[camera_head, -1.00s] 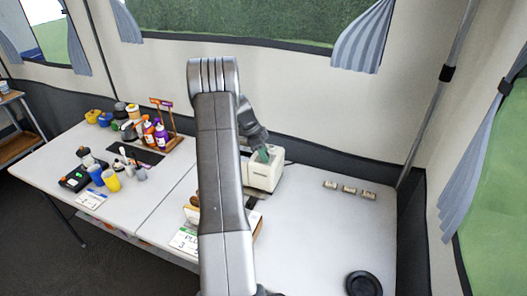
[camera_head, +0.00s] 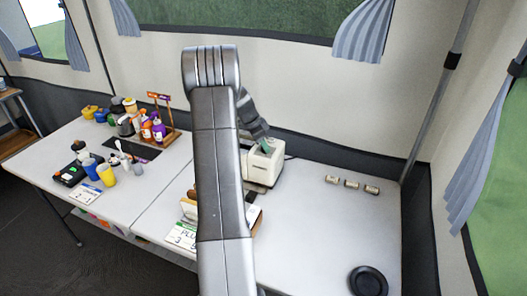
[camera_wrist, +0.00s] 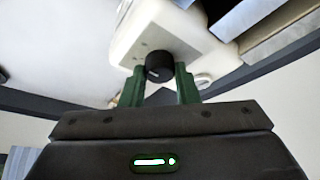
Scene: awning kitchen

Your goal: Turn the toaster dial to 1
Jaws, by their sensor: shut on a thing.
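The cream toaster (camera_head: 272,169) stands on the white table, partly hidden by my arm in the head view. In the wrist view the toaster (camera_wrist: 150,25) is at the top, with its round black dial (camera_wrist: 159,67) showing a short light pointer mark. My gripper (camera_wrist: 160,80) has its two green fingers on either side of the dial and is shut on it. In the head view my gripper (camera_head: 264,148) is small at the toaster, and the dial cannot be made out there. I cannot read any numbers around the dial.
Three small cylinders (camera_head: 351,184) lie on the table right of the toaster, and a black round plate (camera_head: 367,281) is at the front right. Bottles and cups crowd the left table. The right table's middle is clear.

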